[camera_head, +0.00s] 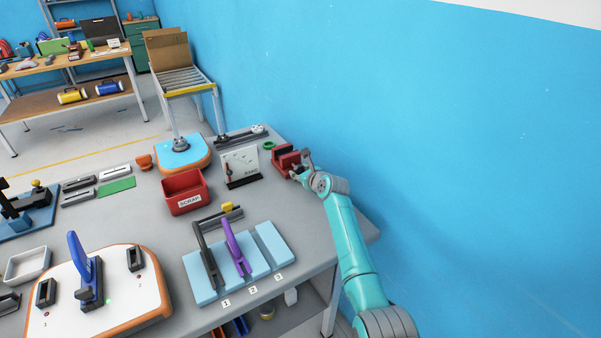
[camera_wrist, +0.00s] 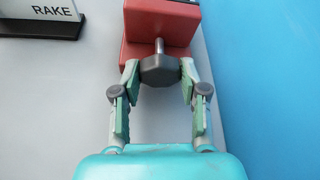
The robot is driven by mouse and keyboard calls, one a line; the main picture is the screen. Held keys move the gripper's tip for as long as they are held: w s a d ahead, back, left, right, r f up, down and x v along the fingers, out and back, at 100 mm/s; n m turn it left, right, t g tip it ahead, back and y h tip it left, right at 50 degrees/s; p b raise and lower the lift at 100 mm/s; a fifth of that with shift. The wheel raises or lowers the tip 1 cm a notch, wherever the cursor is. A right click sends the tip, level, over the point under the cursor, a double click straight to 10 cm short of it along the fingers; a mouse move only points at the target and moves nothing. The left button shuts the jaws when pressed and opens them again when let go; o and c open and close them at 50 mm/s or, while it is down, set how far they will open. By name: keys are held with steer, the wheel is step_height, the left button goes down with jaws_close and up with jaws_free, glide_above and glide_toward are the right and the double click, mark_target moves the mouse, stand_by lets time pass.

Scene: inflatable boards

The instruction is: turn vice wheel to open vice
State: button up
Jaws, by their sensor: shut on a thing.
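The red vice (camera_head: 287,160) is fixed at the far right part of the grey bench, near the blue wall. In the wrist view its red body (camera_wrist: 160,22) is at the top, with a metal shaft running from it to the dark grey vice wheel (camera_wrist: 161,68). My gripper (camera_wrist: 160,76) is shut on the wheel, one fingertip against each side. In the head view my gripper (camera_head: 303,165) reaches the vice from the right and mostly hides the wheel. How far apart the vice jaws are is too small to tell.
A white RAKE sign (camera_head: 240,165) on a dark base stands left of the vice; it also shows in the wrist view (camera_wrist: 42,10). A green ring (camera_head: 269,146) lies behind. A red SCRAP bin (camera_head: 184,192) stands further left. The blue wall (camera_head: 440,150) is close on the right.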

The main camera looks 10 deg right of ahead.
steer(key=shift+n+t+h, duration=0.5)
steer(key=shift+n+h, duration=0.3)
steer(key=shift+n, duration=0.6)
steer(key=shift+a, duration=0.1)
steer(key=o, duration=1.1)
steer(key=shift+s, duration=0.1)
steer(key=shift+v, duration=5.95)
